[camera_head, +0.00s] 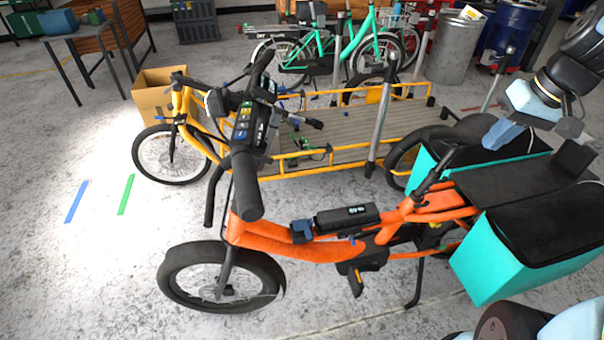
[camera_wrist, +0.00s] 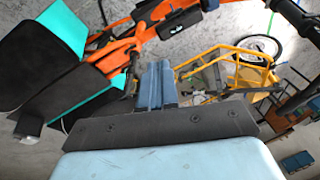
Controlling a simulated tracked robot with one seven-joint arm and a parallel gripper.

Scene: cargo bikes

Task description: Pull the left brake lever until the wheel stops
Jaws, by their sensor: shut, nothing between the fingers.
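The orange cargo bike (camera_head: 290,243) stands with its front to the left in the head view. Its near, left handlebar grip (camera_head: 246,187) points toward me. The dark left brake lever (camera_head: 211,197) hangs just left of that grip and is apart from my arm. The orange bike's front wheel (camera_head: 220,277) is below; whether it turns cannot be told. My gripper (camera_head: 497,140) is shut and empty above the teal-sided rear bags, far right of the lever. Its blue fingers are together in the wrist view (camera_wrist: 155,80). Dark handlebar parts (camera_wrist: 296,18) show at that view's right edge.
A yellow cargo bike (camera_head: 300,171) with a wooden deck stands behind the orange one. The teal-sided bags (camera_head: 475,265) lie below my arm. A cardboard box (camera_head: 153,92) and a green bike (camera_head: 340,50) are farther back.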

